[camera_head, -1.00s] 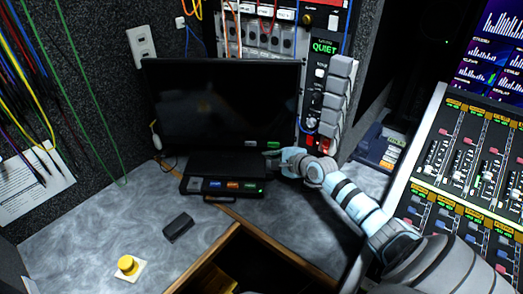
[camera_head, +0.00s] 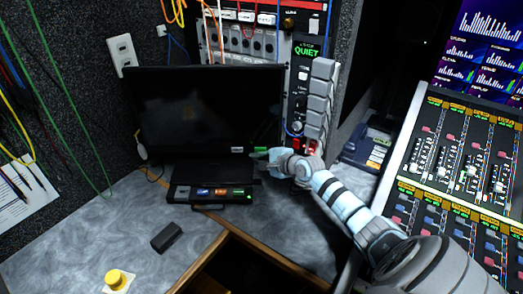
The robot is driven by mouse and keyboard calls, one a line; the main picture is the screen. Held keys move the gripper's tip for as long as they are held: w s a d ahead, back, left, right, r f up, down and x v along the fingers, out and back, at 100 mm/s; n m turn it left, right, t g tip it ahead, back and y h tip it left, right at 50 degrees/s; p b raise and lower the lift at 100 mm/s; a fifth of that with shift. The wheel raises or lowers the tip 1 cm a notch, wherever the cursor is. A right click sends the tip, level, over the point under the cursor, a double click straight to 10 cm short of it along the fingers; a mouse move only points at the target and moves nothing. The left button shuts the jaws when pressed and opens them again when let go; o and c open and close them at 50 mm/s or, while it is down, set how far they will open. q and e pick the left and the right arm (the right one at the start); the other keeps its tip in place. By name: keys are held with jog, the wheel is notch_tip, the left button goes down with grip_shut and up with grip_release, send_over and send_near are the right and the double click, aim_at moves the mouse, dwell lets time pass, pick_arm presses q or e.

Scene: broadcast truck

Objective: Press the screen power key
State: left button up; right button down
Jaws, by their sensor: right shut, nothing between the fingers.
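The dark, blank screen (camera_head: 205,108) stands upright on the grey desk against the back wall. Two small keys sit on its lower bezel at the right: a whitish one (camera_head: 237,150) and a green one (camera_head: 261,150). My right gripper (camera_head: 258,155) is shut and empty, with its fingertips at the lower edge of the bezel by the green key. The fingertips partly overlap that key in the picture; I cannot tell whether they touch it. My left gripper is not in view.
A black box with colored buttons (camera_head: 210,193) sits below the screen. A small black block (camera_head: 167,237) and a yellow button (camera_head: 117,281) are at front left. A mixing console (camera_head: 460,170) fills the right side. A desk opening (camera_head: 240,265) is in front.

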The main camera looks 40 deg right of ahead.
jog(key=shift+d, duration=0.1)
dwell(0.4)
jog(key=shift+w+d, duration=0.2)
jog(key=shift+w, duration=0.1)
jog(key=shift+w+d+b, duration=0.3)
jog(key=shift+w+b, duration=0.05)
jog(key=shift+b, duration=0.3)
dwell(0.3)
jog(key=p, duration=0.1)
jog(key=s+a+p, duration=0.1)
jog(key=p, duration=0.1)
jog(key=shift+s+a, duration=0.1)
jog(key=shift+s, duration=0.15)
